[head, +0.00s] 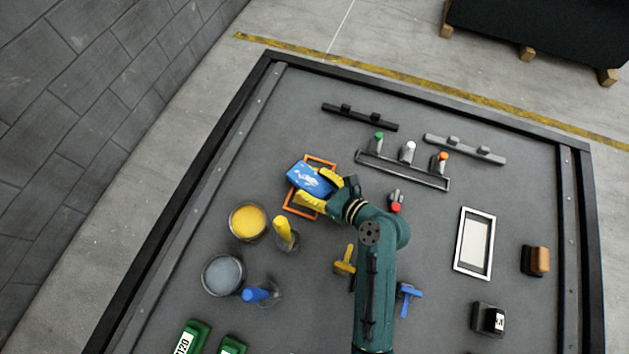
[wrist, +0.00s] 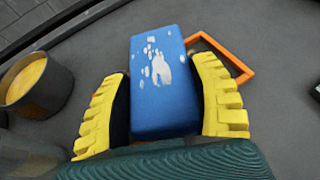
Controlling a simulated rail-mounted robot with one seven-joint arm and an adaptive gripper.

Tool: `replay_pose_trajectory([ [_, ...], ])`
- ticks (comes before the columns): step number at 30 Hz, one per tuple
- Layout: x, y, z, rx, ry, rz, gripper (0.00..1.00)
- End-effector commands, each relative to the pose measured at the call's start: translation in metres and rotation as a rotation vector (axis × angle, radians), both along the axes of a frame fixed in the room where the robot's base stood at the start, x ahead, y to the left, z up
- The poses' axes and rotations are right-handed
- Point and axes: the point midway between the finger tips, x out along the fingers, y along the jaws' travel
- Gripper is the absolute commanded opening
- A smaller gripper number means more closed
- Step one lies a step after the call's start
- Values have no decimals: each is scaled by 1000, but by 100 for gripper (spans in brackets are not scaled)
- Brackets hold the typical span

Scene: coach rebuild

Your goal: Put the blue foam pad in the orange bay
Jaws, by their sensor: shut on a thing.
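The blue foam pad (head: 309,178) is a block with pale worn patches on top. My gripper (head: 322,188) has yellow ribbed fingers, shut on the pad from both sides. In the wrist view the pad (wrist: 158,75) sits between the two fingers (wrist: 163,108). The orange bay (head: 288,202) is a thin rectangular frame on the grey table. The pad overlaps the upper left part of the frame in the head view. In the wrist view the frame (wrist: 236,60) shows behind and right of the pad. I cannot tell how high the pad is above the table.
A tin of yellow stuff (head: 248,221) and a tin of grey stuff (head: 223,275) stand left of the arm. A yellow-handled tool (head: 285,234) stands near the bay.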

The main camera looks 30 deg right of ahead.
Motion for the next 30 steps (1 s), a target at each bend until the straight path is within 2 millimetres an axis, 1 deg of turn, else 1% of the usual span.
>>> replay_pose_trajectory([
  [2, 0, 0, -2, 0, 0, 0, 25],
  [3, 0, 0, -2, 0, 0, 0, 68],
  [5, 0, 0, -2, 0, 0, 0, 80],
  [6, 0, 0, -2, 0, 0, 0, 88],
  [7, 0, 0, -2, 0, 0, 0, 90],
  [15, 0, 0, -1, 0, 0, 0, 90],
  [17, 0, 0, 2, 0, -2, 0, 90],
  [19, 1, 0, 10, -2, -4, 2, 90],
  [20, -4, -2, 15, 0, -1, -2, 90],
  [27, -60, -23, 41, 2, 1, -7, 90],
  [30, -80, -30, 49, 1, -1, -6, 90],
])
